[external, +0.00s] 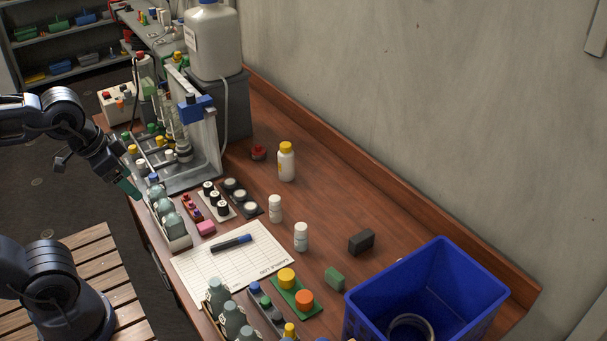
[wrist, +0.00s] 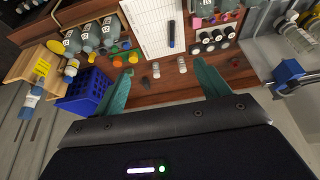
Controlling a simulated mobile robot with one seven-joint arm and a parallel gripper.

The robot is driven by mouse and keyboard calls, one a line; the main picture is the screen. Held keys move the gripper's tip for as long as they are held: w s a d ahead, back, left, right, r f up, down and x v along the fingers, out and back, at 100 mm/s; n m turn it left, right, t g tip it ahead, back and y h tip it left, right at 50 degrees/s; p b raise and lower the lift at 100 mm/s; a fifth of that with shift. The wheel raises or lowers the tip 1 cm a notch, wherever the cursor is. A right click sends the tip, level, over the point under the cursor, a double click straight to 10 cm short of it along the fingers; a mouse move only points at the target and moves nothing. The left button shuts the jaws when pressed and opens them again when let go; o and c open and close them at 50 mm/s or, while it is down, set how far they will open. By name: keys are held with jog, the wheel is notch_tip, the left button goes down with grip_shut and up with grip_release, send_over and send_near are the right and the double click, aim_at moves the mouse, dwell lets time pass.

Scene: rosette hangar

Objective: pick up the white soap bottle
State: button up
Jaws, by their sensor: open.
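No label that I can read marks a soap bottle. In the external view a white bottle with a yellow cap (external: 286,165) stands upright near the wall. Two smaller white bottles with white caps, one (external: 275,209) behind the other (external: 301,238), stand in the middle of the bench. Two small white bottles also show in the wrist view, one (wrist: 156,70) left of the other (wrist: 182,65). I cannot make out the yellow-capped one there. My gripper (external: 126,187) is at the bench's left edge, apart from these bottles. In the wrist view its teal fingers (wrist: 163,70) are spread and empty.
A blue bin (external: 425,290) stands at the front right. A dark block (external: 361,242) and a green block (external: 335,279) lie near it. A rack of grey-green bottles (external: 170,221) is beside my gripper. Glassware and a large jug (external: 211,42) stand behind. Bare wood surrounds the white bottles.

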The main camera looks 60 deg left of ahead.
jog(key=w+a+m, duration=0.1)
jog(key=w+m, duration=0.1)
jog(key=w, duration=1.1)
jog(key=m+t+h, duration=0.1)
jog(key=m+h, duration=0.2)
send_near(286, 152)
jog(key=a+f, duration=0.1)
jog(key=f, duration=0.1)
jog(key=shift+t+y, duration=0.3)
jog(key=x, duration=1)
jog(key=shift+w+a, duration=0.1)
jog(key=shift+w, duration=0.15)
jog(key=shift+r, duration=0.1)
jog(key=c, duration=1.2)
jog(key=shift+c, duration=0.2)
jog(key=shift+r, duration=0.1)
